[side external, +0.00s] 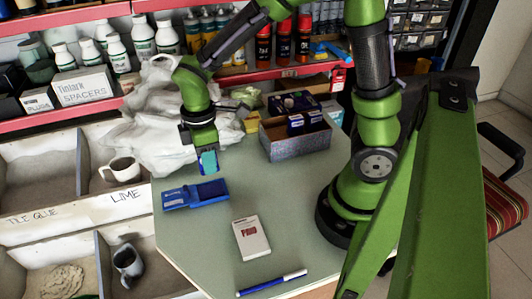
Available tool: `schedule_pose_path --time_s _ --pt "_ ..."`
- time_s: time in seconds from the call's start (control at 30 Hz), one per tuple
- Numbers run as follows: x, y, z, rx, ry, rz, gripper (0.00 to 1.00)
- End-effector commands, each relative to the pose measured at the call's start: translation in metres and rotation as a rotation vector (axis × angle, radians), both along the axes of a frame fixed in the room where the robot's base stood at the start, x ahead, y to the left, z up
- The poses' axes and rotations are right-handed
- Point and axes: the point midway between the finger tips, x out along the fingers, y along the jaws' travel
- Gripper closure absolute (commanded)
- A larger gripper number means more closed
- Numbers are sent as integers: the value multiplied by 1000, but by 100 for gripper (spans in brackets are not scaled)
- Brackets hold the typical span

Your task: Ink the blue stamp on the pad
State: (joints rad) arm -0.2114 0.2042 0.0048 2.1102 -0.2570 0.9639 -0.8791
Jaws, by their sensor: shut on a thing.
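My gripper (207,150) points down over the left back part of the table. It is shut on the blue stamp (208,161), whose light-blue and dark-blue body shows below the jaws. The blue ink pad (194,194) lies on the table just below and slightly left of the stamp, its dark pad surface facing up. A gap shows between the stamp and the pad in this view. The stamp's underside and the far finger are hidden.
A white card or booklet with red print (250,238) and a blue marker (272,283) lie nearer the front. An open box (295,143) holding dark blue items stands right of the gripper. White plastic bags (160,125) are behind. The table (195,235) is clear left of the card.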

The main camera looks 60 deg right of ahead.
Motion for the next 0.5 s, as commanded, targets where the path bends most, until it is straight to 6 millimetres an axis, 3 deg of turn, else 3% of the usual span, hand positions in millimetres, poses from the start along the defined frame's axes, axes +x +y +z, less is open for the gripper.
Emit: schedule_pose_path --time_s 0.17,0.5 --pt "1 0 -5 -1 4 -49 100" --pt "1 -1 -38 -1 5 -48 100"
